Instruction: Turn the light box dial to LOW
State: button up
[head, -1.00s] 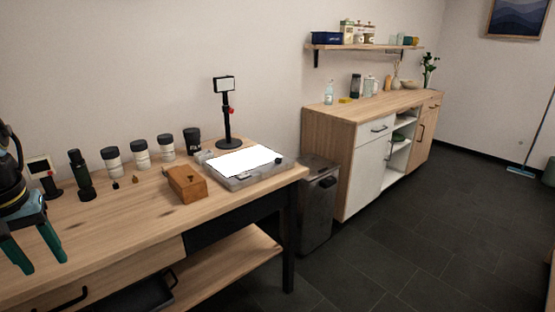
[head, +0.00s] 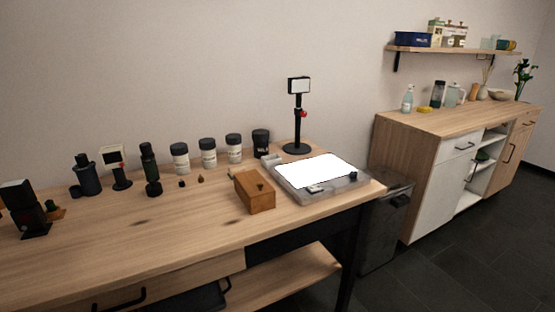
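The light box (head: 290,188) is a flat grey tray-like box with a bright white top panel. It lies at the right end of the wooden table. A small dark knob (head: 353,176), which looks like the dial, is at its front right edge. A small pale piece with a dark mark (head: 315,189) is on its front edge, left of the knob. The dial's setting and any labels are too small to read. My gripper is outside the head view.
A wooden box (head: 255,195) sits left of the light box. A phone-like stand (head: 297,115) rises behind it. Several jars (head: 208,153) and dark devices line the table's back. The table's front (head: 170,235) is clear. A grey bin (head: 385,225) stands right of the table.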

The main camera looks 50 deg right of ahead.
aim_at(353, 175)
jog(key=l+u, duration=0.1)
jog(key=u, duration=2)
jog(key=k+u, duration=0.3)
jog(key=k, duration=3.3)
jog(key=k+z, duration=0.35)
jog(key=k+l+z, duration=0.15)
jog(key=z, duration=0.15)
